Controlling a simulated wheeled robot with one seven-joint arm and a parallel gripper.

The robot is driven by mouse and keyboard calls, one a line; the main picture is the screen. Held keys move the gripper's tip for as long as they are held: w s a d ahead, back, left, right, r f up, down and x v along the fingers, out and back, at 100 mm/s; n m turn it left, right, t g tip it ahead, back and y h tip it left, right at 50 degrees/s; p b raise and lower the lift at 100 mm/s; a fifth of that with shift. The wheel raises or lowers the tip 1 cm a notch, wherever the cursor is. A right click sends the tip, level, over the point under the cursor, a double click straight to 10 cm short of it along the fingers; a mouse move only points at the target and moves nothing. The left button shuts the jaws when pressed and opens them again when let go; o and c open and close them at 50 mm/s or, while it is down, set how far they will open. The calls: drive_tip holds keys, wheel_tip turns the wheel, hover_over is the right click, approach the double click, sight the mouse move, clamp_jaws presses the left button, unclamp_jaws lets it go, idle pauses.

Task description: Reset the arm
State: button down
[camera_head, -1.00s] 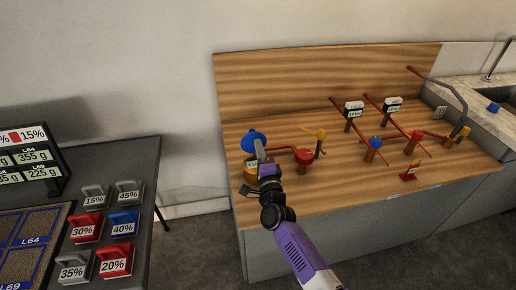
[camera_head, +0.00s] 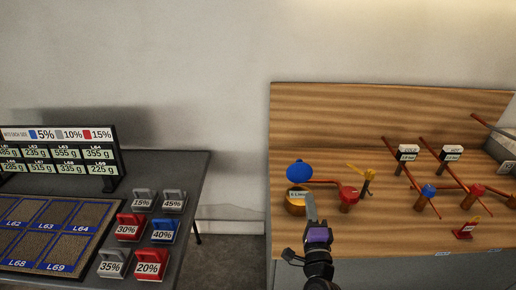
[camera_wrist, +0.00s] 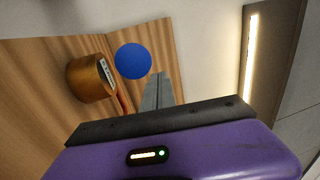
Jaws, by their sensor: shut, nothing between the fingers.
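My gripper (camera_head: 311,208) is shut and empty, with its grey fingers together and pointing up in the head view. It is in front of the wooden counter, by the copper pot. The closed fingers also show in the wrist view (camera_wrist: 158,92). The copper pot (camera_head: 295,208) has a white label and stands at the left end of the counter. A blue disc (camera_head: 299,171) shows above the pot. In the wrist view the pot (camera_wrist: 90,82) lies left of the fingers and the blue disc (camera_wrist: 132,61) is just beyond them. My forearm is mostly out of view.
Red and yellow valves (camera_head: 348,196) and pipes fill the wooden counter (camera_head: 400,235) to the right. A dark table (camera_head: 190,175) at left holds labelled weights (camera_head: 130,227), a grid tray and a sign (camera_head: 60,150). A floor gap separates table and counter.

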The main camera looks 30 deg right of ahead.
drive_tip(key=s+a+r+n+y, duration=0.2)
drive_tip(key=s+a+n, duration=0.5)
drive_tip(key=s, duration=0.4)
drive_tip(key=s+a+r+n+g+y, duration=0.1)
drive_tip(key=s+a+r+n+y, duration=0.1)
drive_tip(key=s+a+n+y, duration=0.3)
drive_tip(key=s+a+r+n+y, duration=0.1)
drive_tip(key=s+a+n+y, duration=0.3)
drive_tip(key=s+a+n, duration=0.6)
drive_tip(key=s+n, duration=0.2)
drive_tip(key=s, duration=0.4)
drive_tip(key=shift+s+r+n+g, duration=0.3)
drive_tip(key=shift+r+n+g, duration=0.1)
